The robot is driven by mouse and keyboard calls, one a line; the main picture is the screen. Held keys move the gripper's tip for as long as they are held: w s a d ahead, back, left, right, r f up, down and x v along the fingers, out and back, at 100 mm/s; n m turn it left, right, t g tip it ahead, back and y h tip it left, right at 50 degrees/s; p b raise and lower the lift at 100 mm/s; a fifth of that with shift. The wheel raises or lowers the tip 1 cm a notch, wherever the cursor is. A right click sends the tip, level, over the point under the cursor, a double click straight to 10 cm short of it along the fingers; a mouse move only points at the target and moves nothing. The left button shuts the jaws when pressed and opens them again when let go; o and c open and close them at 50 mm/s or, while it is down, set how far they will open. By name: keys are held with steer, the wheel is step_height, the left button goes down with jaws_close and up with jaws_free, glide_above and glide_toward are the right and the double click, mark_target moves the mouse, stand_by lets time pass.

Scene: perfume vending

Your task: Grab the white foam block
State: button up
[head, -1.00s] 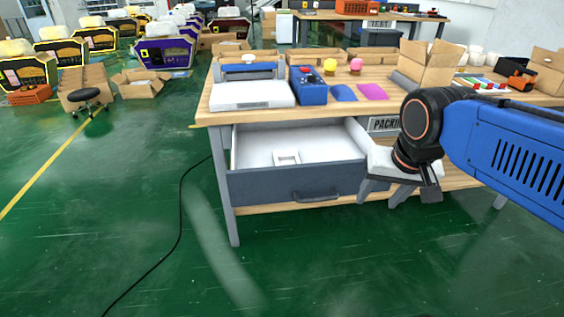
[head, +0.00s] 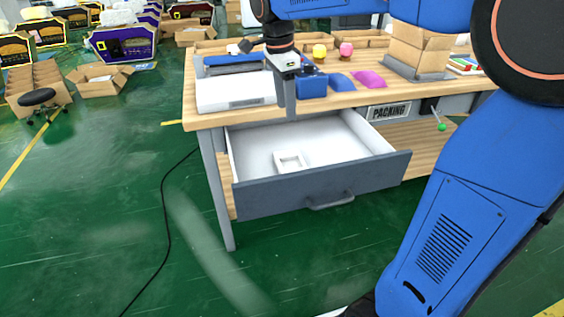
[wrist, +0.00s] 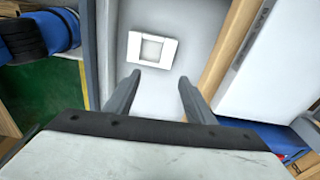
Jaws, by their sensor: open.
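The white foam block (head: 291,161) is a small square frame with a recess or opening in its middle. My gripper (head: 286,118) points down above the drawer, by the table's front edge.
The drawer hangs out below the wooden table (head: 210,120), with walls around the block. A white box-shaped device (head: 232,92), a blue box (head: 312,87), a pink sheet (head: 369,79) and a cardboard box (head: 420,48) stand on the tabletop.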

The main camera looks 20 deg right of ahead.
steer(key=w+a, duration=0.1)
steer(key=w, duration=0.1)
glide_above(287, 153)
steer(key=shift+m, duration=0.4)
steer(key=f, duration=0.8)
steer(key=a+f, duration=0.1)
steer(key=f, duration=0.3)
steer(key=shift+s, duration=0.25)
steer(key=shift+w+d+f, duration=0.1)
steer(key=shift+d+f, duration=0.1)
steer(key=shift+f, duration=1.15)
steer(key=shift+w+d+f, duration=0.1)
steer(key=shift+d+f, duration=0.05)
steer(key=shift+f, duration=1.15)
steer(key=shift+c, duration=0.7)
steer(key=c, duration=1)
